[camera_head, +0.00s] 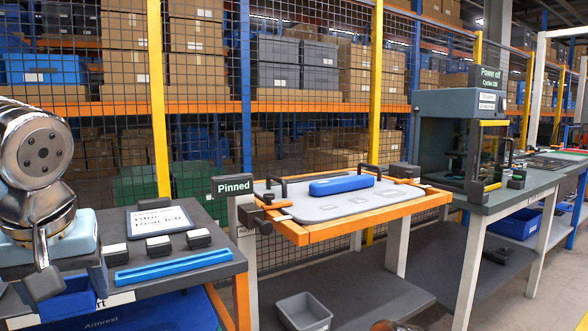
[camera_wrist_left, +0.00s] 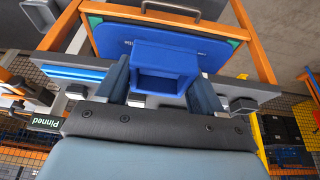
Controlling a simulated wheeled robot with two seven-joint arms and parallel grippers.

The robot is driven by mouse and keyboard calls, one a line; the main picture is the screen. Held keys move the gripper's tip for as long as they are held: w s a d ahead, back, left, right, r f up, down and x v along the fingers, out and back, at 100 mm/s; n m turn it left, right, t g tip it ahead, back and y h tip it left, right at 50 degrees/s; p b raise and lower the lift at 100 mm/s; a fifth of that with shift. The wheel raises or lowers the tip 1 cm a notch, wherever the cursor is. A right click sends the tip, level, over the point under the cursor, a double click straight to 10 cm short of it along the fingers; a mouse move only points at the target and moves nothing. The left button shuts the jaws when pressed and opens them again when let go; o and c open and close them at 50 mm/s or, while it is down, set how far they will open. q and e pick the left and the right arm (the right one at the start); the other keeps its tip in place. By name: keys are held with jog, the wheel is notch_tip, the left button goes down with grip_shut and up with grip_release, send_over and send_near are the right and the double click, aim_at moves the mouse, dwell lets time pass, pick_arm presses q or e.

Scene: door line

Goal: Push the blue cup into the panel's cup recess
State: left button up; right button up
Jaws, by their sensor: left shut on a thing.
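My left gripper (camera_head: 64,286) is at the lower left of the head view, over the front of the left table. It is shut on the blue cup (camera_head: 72,300), a small square open box. In the left wrist view the cup (camera_wrist_left: 165,66) sits between the two fingers of the gripper (camera_wrist_left: 160,84). The grey door panel (camera_head: 345,204) lies in an orange frame on the stand to the right, well apart from the cup. Shallow recess outlines show on it; I cannot tell which is the cup recess. My right gripper is not in view.
A long blue armrest (camera_head: 341,184) lies at the panel's back. The left table holds a blue strip (camera_head: 174,268), small blocks and a tablet-like sign (camera_head: 159,220). Black handles and clamps rise around the frame. A grey bin (camera_head: 304,312) stands low in front.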

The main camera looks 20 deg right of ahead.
pick_arm(q)
jog(key=w+a+f+m, duration=0.1)
jog(key=a+f, duration=0.1)
jog(key=f, duration=2)
jog(key=w+a+f+m+h, duration=0.1)
jog(key=w+a+f, duration=0.1)
jog(key=f, duration=1.9)
jog(key=shift+a+f, duration=0.25)
jog(key=shift+f, duration=0.1)
